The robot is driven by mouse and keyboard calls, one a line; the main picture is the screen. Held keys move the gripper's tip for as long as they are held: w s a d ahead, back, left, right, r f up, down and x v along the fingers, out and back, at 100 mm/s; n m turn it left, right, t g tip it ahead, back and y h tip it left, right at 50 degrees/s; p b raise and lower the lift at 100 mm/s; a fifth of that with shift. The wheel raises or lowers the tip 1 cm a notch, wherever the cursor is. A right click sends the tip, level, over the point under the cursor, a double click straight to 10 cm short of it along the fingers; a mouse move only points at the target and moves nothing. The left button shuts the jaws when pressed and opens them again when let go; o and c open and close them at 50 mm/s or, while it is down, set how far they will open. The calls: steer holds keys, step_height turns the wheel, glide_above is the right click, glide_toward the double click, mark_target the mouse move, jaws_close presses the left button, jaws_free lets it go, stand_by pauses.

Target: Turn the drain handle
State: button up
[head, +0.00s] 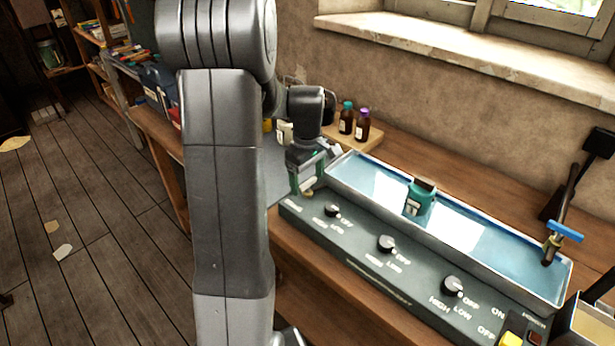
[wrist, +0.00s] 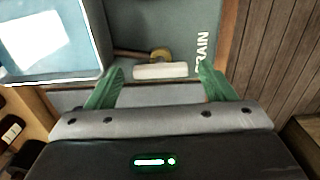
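The drain handle (wrist: 160,71) is a pale cream bar on a brass fitting (wrist: 160,56), beside the word DRAIN on the dark grey panel. My gripper (wrist: 161,82) is open, with its two green fingers wide apart. In the wrist view the handle lies between and just beyond the fingertips, with a gap on each side. In the head view my gripper (head: 307,177) hangs at the left end of the panel, over the drain area. There the fingers mostly hide the handle. I cannot tell how far they are above it.
A long metal tray of blue liquid (head: 462,228) lies behind the panel, with a teal-and-black item (head: 420,197) at its middle. Several black knobs (head: 386,244) line the panel front. Brown bottles (head: 362,125) stand behind. A blue-handled tap (head: 564,232) is at the right.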

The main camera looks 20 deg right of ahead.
mark_target(308, 182)
step_height(308, 182, up, 14)
stand_by(0.6)
steer(key=shift+f, duration=0.15)
step_height(308, 182, down, 14)
steer(key=shift+r, duration=0.1)
stand_by(0.7)
steer(key=shift+r, duration=0.1)
